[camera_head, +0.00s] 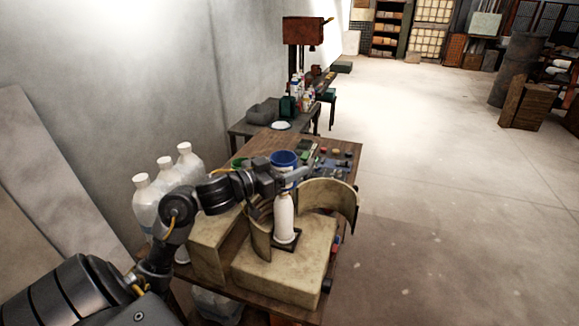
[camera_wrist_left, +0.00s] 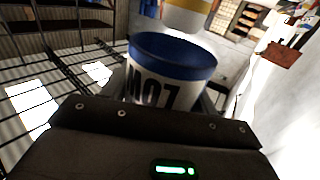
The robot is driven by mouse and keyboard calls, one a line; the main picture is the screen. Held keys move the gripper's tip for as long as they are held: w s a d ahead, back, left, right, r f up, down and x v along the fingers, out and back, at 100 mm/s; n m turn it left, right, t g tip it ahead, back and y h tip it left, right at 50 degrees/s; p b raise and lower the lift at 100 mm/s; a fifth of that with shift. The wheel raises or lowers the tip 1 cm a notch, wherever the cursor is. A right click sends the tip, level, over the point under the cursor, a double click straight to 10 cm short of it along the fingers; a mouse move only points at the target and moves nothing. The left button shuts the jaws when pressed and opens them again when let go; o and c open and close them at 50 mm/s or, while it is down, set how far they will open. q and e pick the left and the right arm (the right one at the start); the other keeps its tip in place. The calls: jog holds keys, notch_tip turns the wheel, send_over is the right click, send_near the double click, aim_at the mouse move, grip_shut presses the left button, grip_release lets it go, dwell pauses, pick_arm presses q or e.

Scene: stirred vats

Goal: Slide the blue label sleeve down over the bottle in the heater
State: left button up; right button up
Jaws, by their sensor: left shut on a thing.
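The white bottle (camera_head: 285,218) stands upright on a dark square base in the tan heater (camera_head: 270,272), between two curved walls. My left gripper (camera_head: 298,176) is above the bottle and shut on the blue label sleeve (camera_head: 284,158). In the left wrist view the sleeve (camera_wrist_left: 152,95) has a blue rim and inside, a white band and dark lettering; the fingers are partly hidden by the gripper body. In the head view the sleeve appears just above the bottle's neck, apart from it; exact alignment is hard to tell. My right gripper is not in view.
Several white-capped bottles (camera_head: 165,182) stand left of the heater by the wall. Small parts and a dark board (camera_head: 330,165) lie behind the heater on the wooden table (camera_head: 345,148). A second table with bottles stands further back. Open floor lies to the right.

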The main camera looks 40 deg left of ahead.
pick_arm(q)
jog(key=shift+s+p, duration=0.15)
jog(key=shift+p, duration=0.6)
dwell(0.6)
jog(key=shift+f, duration=0.1)
dwell(0.4)
jog(key=shift+f+b, duration=1.25)
jog(key=shift+f, duration=0.55)
jog(key=shift+r, duration=0.1)
jog(key=o, duration=0.7)
jog(key=shift+o, duration=0.2)
